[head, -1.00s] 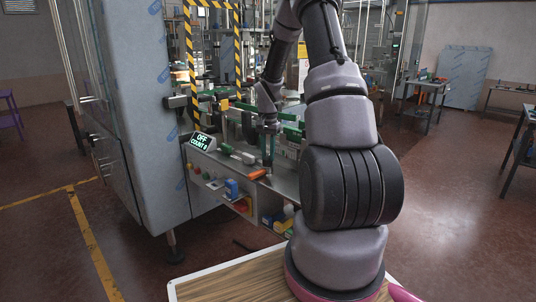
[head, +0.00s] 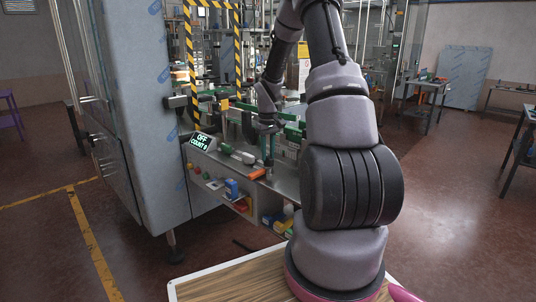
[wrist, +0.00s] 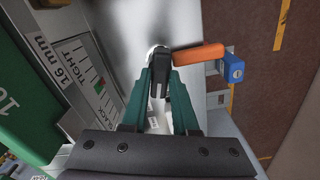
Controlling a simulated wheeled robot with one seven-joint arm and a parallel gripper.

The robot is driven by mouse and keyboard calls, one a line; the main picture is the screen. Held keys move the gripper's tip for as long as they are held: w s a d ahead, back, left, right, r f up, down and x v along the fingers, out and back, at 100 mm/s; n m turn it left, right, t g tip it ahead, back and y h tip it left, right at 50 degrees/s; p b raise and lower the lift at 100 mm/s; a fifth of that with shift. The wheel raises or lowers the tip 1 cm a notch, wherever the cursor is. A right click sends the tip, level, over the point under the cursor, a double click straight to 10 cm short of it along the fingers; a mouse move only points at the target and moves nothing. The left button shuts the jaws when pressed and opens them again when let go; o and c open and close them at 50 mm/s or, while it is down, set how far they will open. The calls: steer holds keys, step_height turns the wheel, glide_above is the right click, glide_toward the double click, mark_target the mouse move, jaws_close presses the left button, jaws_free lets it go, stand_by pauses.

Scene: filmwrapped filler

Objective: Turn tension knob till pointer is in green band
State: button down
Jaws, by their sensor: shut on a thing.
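The fingers hide most of the knob; a pale round edge (wrist: 153,49) shows just beyond the tips. In the head view my gripper (head: 268,148) points down over the machine's front ledge, too small to show the knob.
An orange handle (wrist: 200,54) lies right of the fingertips, near a blue padlock-like block (wrist: 233,69). In the head view a display (head: 201,141) reads OFF, COUNT, and the grey cabinet (head: 125,110) stands left.

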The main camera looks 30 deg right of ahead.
mark_target(268, 156)
steer(key=shift+n, duration=0.6)
steer(key=c, duration=0.7)
jaws_free()
step_height(268, 156, up, 11)
steer(key=shift+f, duration=0.1)
